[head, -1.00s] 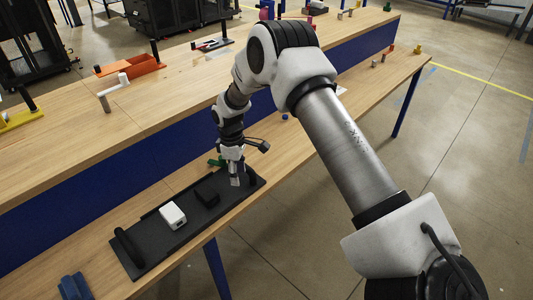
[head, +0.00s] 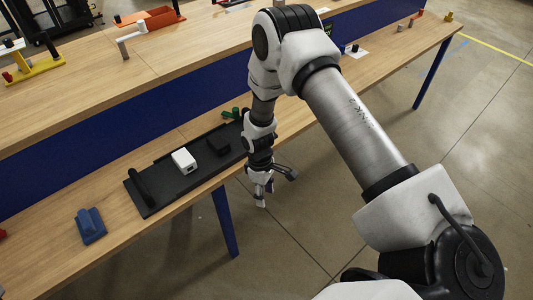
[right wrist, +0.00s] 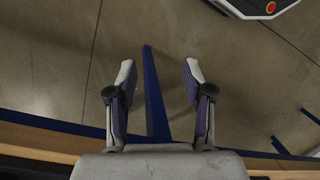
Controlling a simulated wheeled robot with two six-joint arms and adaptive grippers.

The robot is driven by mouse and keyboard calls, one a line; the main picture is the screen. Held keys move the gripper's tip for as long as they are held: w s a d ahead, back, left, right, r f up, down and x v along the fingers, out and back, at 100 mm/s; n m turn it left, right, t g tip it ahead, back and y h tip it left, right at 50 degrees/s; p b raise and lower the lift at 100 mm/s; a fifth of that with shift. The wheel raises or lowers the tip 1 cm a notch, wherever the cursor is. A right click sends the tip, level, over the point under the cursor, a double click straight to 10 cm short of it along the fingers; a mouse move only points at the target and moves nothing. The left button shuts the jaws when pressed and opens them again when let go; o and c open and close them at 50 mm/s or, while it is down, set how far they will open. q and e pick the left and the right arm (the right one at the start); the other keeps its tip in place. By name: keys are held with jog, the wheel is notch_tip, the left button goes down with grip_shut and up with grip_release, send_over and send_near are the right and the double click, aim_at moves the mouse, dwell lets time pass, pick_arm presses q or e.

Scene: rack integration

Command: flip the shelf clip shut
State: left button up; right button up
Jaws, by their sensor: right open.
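A flat black shelf (head: 160,200) lies on the lower bench. It carries a white box (head: 184,161), a black block (head: 218,146) and an upright black handle (head: 140,187) at its left end. I cannot tell which part is the shelf clip; my right arm hides the shelf's right end. My right gripper (head: 261,198) hangs in front of the bench's front edge, apart from the shelf. In the right wrist view its two fingers (right wrist: 158,75) are spread, with only floor and a blue bench leg beyond them. My left gripper is not in view.
A blue part (head: 90,225) lies on the bench left of the shelf, and a green part (head: 231,114) lies behind it. A blue bench leg (head: 224,220) stands below the front edge. The floor (head: 310,235) in front is clear.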

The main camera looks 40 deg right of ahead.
jog(key=shift+s+a+f, duration=0.1)
jog(key=shift+s+f, duration=0.05)
jog(key=shift+s, duration=0.05)
